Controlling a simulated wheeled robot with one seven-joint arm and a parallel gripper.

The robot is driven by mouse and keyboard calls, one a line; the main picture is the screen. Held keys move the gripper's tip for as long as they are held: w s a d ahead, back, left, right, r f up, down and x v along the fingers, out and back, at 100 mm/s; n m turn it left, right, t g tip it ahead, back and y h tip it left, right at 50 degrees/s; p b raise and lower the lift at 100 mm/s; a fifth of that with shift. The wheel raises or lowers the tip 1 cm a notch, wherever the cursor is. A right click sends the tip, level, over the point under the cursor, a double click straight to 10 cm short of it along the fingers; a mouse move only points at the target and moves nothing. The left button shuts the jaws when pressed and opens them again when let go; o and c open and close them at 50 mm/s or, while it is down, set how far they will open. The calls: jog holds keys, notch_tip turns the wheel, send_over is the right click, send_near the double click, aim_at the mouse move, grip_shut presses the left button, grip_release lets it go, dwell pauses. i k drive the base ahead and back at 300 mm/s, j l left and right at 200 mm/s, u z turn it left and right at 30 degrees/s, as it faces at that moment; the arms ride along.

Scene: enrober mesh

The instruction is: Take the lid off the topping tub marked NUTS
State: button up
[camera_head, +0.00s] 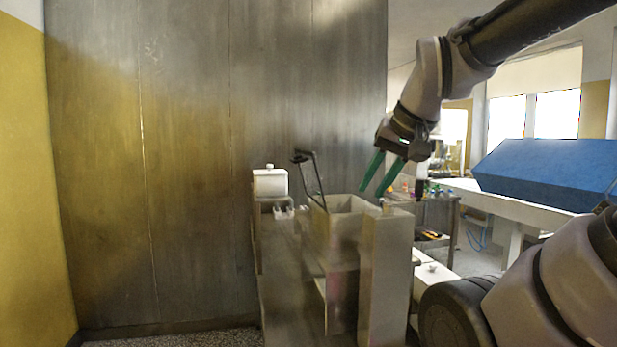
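A white tub (269,184) with a lid and a small knob (270,166) on top stands at the back left of the grey machine. The lid appears to sit on the tub. No NUTS marking can be read, so I cannot tell whether this is the named tub. My gripper (373,191) is right of the tub and well apart from it, over the machine's right side. Its two green fingers point down and left, spread apart, with nothing visible between them.
An open-topped grey box (340,232) with an upright dark frame (312,180) stands between the tub and my gripper. A tall grey post (385,270) is at its right. Behind are a cluttered cart (437,213) and a blue block (550,172). A metal wall (200,150) is at left.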

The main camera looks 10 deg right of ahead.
aim_at(430, 274)
jog(key=j+z, duration=0.45)
jog(key=j, duration=0.5)
jog(key=k+l+z, duration=0.25)
jog(key=l, duration=0.15)
jog(key=k+l+z, duration=0.25)
jog(key=l, duration=0.15)
jog(key=i+l+u, duration=0.15)
jog(key=i+l, duration=0.15)
jog(key=i, duration=0.25)
jog(key=i+l+u, duration=0.1)
jog(key=i+l, duration=0.25)
jog(key=i, duration=0.2)
